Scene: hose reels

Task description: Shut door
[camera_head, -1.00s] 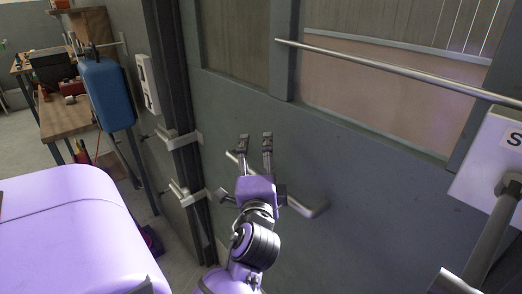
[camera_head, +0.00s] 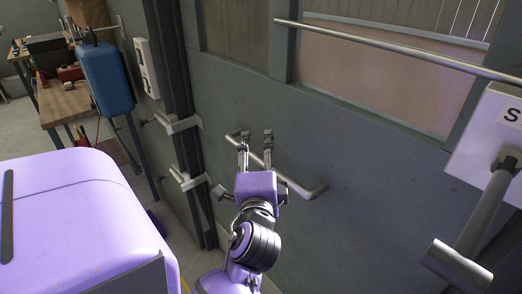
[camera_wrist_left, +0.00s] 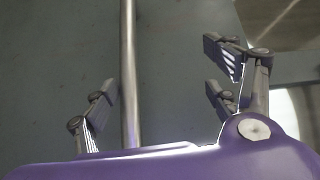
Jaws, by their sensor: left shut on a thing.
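The grey door (camera_head: 385,165) fills the middle and right of the head view, with window panels in its upper part. A slanting metal bar handle (camera_head: 303,190) is fixed to it. In the left wrist view the handle (camera_wrist_left: 129,50) passes between the fingers of the left gripper (camera_wrist_left: 160,82), nearer the left finger. The gripper hides a stretch of the handle in the head view. My right gripper is not in view.
A long rail (camera_head: 390,45) crosses the windows. A white box (camera_head: 482,145) with a metal lever (camera_head: 485,215) is at the right. Brackets (camera_head: 185,178) stick out by the door frame. A blue container (camera_head: 107,80) and wooden workbench (camera_head: 64,103) stand back left.

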